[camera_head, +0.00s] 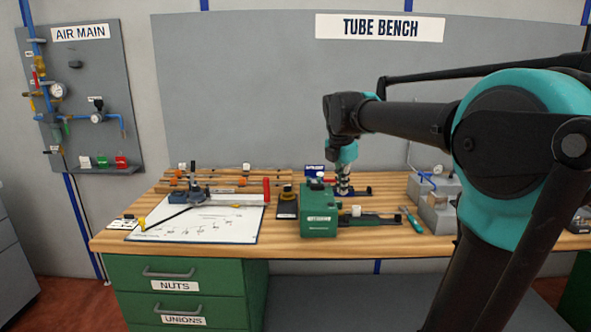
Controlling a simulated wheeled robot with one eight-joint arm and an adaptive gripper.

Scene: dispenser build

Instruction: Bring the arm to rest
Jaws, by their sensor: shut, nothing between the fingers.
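My arm reaches in from the right, and its wrist hangs over the wooden bench (160,244). My gripper (343,188) points down below the teal wrist, behind the green box-shaped machine (319,222). It is shut, and I see nothing held in it. It is small in this view, and I cannot tell whether its tips touch the dark item (362,190) beside them.
A white drawing sheet (235,223) with tools lies on the left of the bench. A red-ended bar (266,190), a dark block (287,205), a teal-handled tool (412,221) and a grey unit (436,212) stand nearby. A grey panel (250,90) rises behind.

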